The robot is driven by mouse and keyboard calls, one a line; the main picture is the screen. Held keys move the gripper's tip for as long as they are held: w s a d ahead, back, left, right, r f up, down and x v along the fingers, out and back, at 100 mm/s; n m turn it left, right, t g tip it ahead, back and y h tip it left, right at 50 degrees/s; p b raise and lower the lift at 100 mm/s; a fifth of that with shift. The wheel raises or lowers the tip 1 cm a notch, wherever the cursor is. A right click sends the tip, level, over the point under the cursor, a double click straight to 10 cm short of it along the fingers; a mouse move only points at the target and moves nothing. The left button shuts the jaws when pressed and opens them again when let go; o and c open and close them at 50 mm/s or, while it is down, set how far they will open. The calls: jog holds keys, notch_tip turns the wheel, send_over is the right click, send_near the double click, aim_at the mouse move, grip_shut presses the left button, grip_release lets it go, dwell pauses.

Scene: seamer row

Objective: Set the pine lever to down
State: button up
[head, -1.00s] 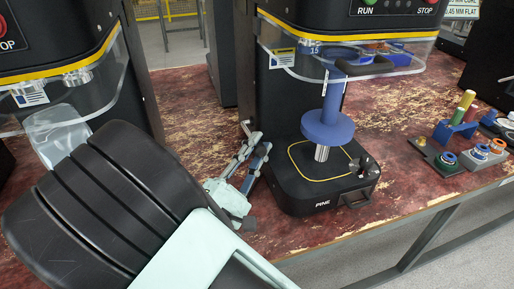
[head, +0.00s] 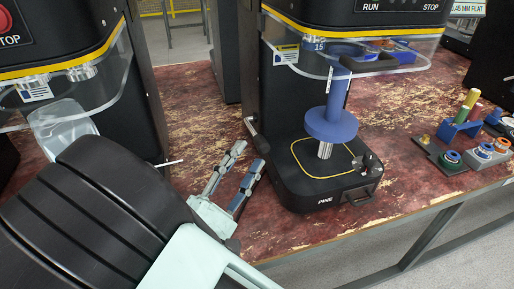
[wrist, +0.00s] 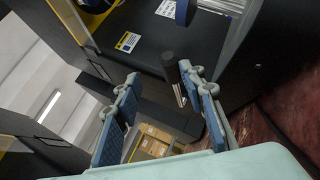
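The PINE machine (head: 322,188) stands on the worn red bench, its name on the base front. A dark lever (head: 251,126) is at the left side of its column, its end upward and tilted left. In the wrist view a dark cylindrical grip (wrist: 170,66) on a bright rod, apparently this lever, shows near the right finger. My gripper (head: 251,153) is just in front of and below the lever in the head view. Its two blue-padded fingers are apart, with nothing held between them. It also shows in the wrist view (wrist: 160,78). Contact with the lever cannot be told.
A blue spool-shaped part (head: 331,124) stands over the machine's base plate under a clear guard (head: 300,62). Another black machine (head: 60,30) is at left. Bare bench lies around my gripper.

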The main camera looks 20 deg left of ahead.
jog(key=s+a, duration=0.2)
jog(key=s, duration=0.4)
jog(key=shift+s, duration=0.35)
jog(key=shift+c, duration=0.3)
